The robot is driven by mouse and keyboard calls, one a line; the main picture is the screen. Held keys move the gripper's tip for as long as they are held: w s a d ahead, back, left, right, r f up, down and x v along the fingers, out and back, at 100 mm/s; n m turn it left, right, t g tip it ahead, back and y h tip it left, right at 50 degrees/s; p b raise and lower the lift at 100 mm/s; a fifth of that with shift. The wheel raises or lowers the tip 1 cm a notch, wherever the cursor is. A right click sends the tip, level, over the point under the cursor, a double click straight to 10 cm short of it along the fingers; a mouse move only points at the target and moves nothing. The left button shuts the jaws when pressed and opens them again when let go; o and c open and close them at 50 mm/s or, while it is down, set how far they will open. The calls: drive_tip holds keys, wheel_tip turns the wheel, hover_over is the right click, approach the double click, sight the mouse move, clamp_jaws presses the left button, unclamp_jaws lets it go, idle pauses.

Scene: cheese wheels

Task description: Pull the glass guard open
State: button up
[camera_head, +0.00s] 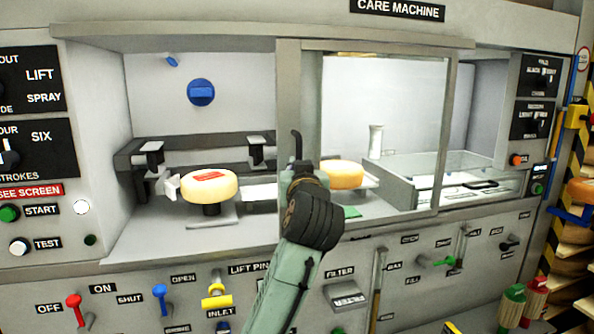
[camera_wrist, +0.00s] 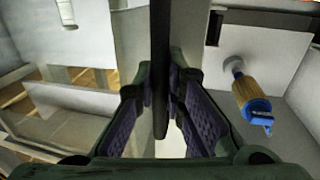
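The glass guard (camera_head: 384,110) is a clear pane in a grey metal frame on the front of the care machine. It stands across the middle and right-middle of the bay, and the bay's left part is uncovered. Its upright dark handle (camera_head: 296,145) is on the wide left post of the frame. My gripper (camera_head: 303,172) is at this handle. In the wrist view the dark handle bar (camera_wrist: 160,50) runs between my two purple-padded fingers (camera_wrist: 161,95), which look closed on it at the tips. The exact contact is partly hidden.
One cheese wheel (camera_head: 209,186) with a red label sits in the uncovered left part; another (camera_head: 341,175) is behind the glass. A clear-sided tray (camera_head: 448,172) is at the right. Levers and knobs, such as the red lever (camera_head: 74,301), stick out of the lower panel.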

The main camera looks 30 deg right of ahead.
drive_tip(key=o, duration=0.5)
drive_tip(key=v, duration=1.2)
idle(0.3)
